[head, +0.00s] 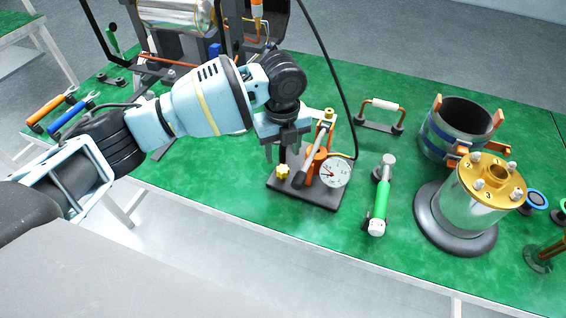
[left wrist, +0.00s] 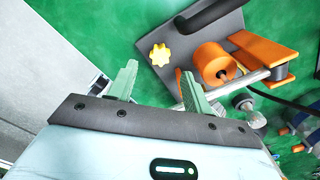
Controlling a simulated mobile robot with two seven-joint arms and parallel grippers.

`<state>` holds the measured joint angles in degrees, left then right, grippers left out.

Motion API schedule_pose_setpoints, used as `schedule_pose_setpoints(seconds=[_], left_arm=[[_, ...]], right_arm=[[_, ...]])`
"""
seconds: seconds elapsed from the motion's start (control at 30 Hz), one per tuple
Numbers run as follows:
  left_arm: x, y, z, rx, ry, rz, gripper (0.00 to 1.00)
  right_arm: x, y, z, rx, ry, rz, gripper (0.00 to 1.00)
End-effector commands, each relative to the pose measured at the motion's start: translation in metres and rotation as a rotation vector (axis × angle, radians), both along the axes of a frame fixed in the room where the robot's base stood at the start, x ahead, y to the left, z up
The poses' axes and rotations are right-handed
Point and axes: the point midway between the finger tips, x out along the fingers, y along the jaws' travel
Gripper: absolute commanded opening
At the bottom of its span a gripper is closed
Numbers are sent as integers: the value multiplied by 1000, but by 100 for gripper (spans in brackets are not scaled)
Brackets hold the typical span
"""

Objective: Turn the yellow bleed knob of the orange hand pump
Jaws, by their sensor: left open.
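The orange hand pump (head: 314,163) stands on a dark base plate (head: 312,196) on the green table, with a white dial gauge (head: 336,173) at its right. The yellow bleed knob (head: 282,171) sits near the plate's left edge. My left gripper (head: 284,152) is above the knob, pointing down, open and empty. In the left wrist view the lobed yellow knob (left wrist: 159,55) lies just beyond the two green fingertips (left wrist: 158,80), roughly centred between them and apart from both. The orange pump body (left wrist: 213,63) is close beyond the right finger. My right gripper is out of view.
A green-and-silver cylinder tool (head: 379,200) lies right of the pump. A brass-topped vessel (head: 481,205) and a dark blue-banded pot (head: 456,128) stand further right. A white-gripped handle (head: 384,106) is behind. The table's front edge is close to the base plate.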

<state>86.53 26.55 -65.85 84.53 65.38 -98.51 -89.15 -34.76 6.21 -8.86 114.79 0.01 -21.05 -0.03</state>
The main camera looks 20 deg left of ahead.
Motion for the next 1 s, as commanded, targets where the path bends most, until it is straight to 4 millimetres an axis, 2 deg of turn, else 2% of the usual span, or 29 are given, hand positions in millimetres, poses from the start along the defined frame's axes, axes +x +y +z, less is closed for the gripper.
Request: schedule_pose_setpoints(seconds=[0.03,0.2,0.4,0.77,1.0], left_arm=[[-1,0,-10,1,3,1,50],[-1,0,-35,1,3,0,50],[0,0,-55,0,1,0,50],[0,0,-59,0,0,0,50],[0,0,-59,0,0,0,20]], right_arm=[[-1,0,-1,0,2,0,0],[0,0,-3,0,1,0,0],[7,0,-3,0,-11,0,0],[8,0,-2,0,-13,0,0],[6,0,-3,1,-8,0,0]])
